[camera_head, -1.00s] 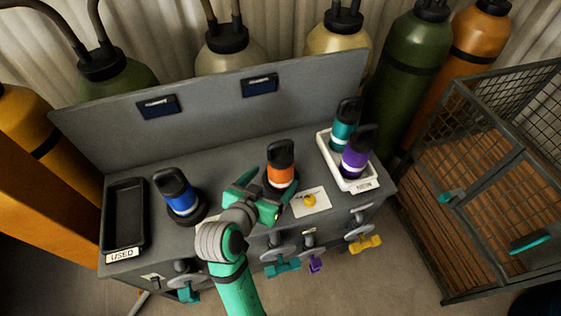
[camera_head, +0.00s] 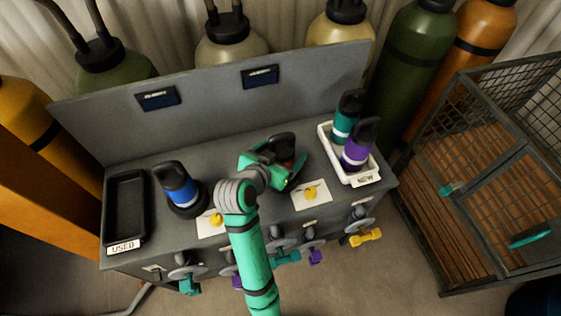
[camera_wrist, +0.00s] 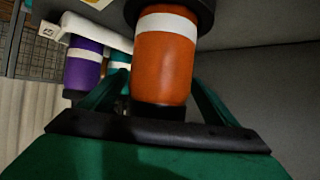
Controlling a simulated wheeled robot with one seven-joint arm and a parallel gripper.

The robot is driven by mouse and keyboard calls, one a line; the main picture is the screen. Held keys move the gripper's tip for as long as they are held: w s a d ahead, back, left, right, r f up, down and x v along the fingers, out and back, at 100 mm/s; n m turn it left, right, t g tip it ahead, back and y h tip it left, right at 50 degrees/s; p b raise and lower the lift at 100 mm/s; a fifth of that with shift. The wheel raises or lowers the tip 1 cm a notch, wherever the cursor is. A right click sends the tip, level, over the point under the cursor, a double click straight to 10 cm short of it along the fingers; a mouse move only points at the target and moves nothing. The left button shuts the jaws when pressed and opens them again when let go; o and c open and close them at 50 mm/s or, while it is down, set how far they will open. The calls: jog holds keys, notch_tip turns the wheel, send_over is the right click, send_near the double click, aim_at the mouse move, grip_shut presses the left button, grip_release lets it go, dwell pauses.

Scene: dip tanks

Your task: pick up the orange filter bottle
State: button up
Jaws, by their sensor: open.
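The orange filter bottle, with a white band and black ends, stands on the grey bench in the middle. In the head view my green gripper (camera_head: 283,172) covers most of it, and its dark top (camera_head: 284,145) shows behind the hand. In the wrist view the orange bottle (camera_wrist: 165,65) fills the middle, between the two green fingers (camera_wrist: 163,98). The fingers are open, one on each side. I cannot tell whether either finger touches the bottle.
A white tray (camera_head: 352,180) labelled NEW holds a teal bottle (camera_head: 346,117) and a purple bottle (camera_head: 358,145) at right. A blue bottle (camera_head: 180,188) stands at left, beside a black USED tray (camera_head: 126,205). A wire cage (camera_head: 480,180) stands right of the bench.

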jog(key=shift+x, duration=1.25)
jog(key=shift+s+r, duration=0.1)
jog(key=c, duration=1.6)
